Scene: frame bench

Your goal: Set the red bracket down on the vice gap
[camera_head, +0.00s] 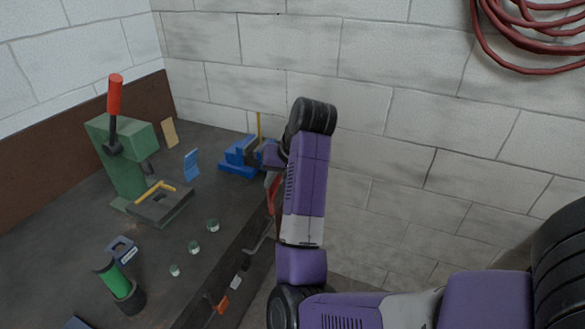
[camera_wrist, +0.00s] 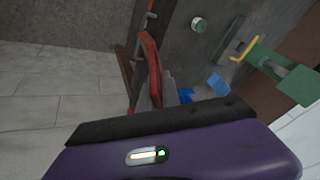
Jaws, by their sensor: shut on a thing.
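The red bracket (camera_wrist: 152,62) is a long, slightly curved red piece in my gripper (camera_wrist: 162,92). The gripper is shut on it, and the bracket stretches away from the jaws in the wrist view. In the head view the red bracket (camera_head: 273,189) shows as a narrow strip beside my purple arm, which hides most of the gripper. The blue vice (camera_head: 239,157) stands at the back right of the bench, just left of my gripper. My arm covers its right side. In the wrist view blue parts (camera_wrist: 186,95) show right of the jaws. The gap is not clear.
The dark bench (camera_head: 218,240) holds a green press (camera_head: 123,170) with a red lever and a yellow bracket (camera_head: 155,190) on its bed. Tools hang along the bench's front edge. A brick wall stands behind.

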